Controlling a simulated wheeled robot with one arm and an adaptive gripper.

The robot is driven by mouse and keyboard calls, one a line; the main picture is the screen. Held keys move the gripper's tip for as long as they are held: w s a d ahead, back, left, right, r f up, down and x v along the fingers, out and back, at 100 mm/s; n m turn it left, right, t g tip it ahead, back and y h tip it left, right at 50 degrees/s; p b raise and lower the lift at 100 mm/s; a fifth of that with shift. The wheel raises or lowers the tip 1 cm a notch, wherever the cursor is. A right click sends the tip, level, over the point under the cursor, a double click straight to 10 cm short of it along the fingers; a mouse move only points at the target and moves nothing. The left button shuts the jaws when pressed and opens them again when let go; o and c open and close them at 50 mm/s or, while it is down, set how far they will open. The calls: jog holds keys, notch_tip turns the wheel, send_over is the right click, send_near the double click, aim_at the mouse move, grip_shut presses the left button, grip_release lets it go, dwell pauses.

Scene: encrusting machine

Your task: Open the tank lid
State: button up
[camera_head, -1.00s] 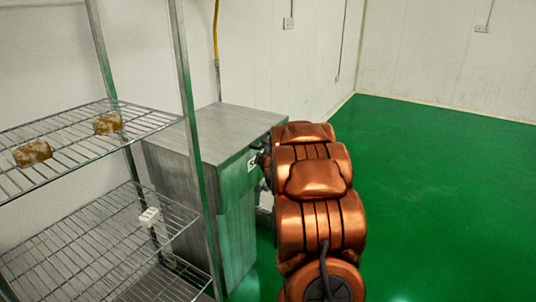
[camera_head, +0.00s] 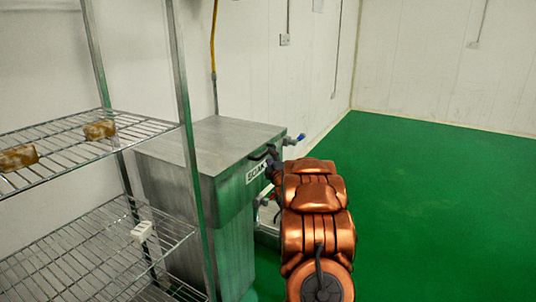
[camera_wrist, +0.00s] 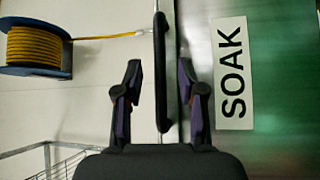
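The tank is a grey metal box beside the wall, with its flat lid (camera_head: 210,138) closed on top. A black bar handle (camera_head: 264,152) is on its front edge, above the white SOAK label (camera_head: 256,172). In the wrist view the handle (camera_wrist: 161,100) runs upright in the picture, with the SOAK label (camera_wrist: 232,73) to its right. My gripper (camera_wrist: 159,66) is open, with one finger on each side of the handle in the picture. No finger appears to press on it; the exact depth between them is unclear. In the head view my arm mostly hides the gripper.
A wire shelf rack (camera_head: 190,170) stands in front of the tank's left side, holding brown blocks (camera_head: 100,130). A yellow hose reel (camera_wrist: 35,48) shows in the wrist view. Green floor (camera_head: 430,200) is clear on the right.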

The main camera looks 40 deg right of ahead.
jog(key=shift+x, duration=1.9)
jog(key=shift+c, duration=0.2)
grip_shut()
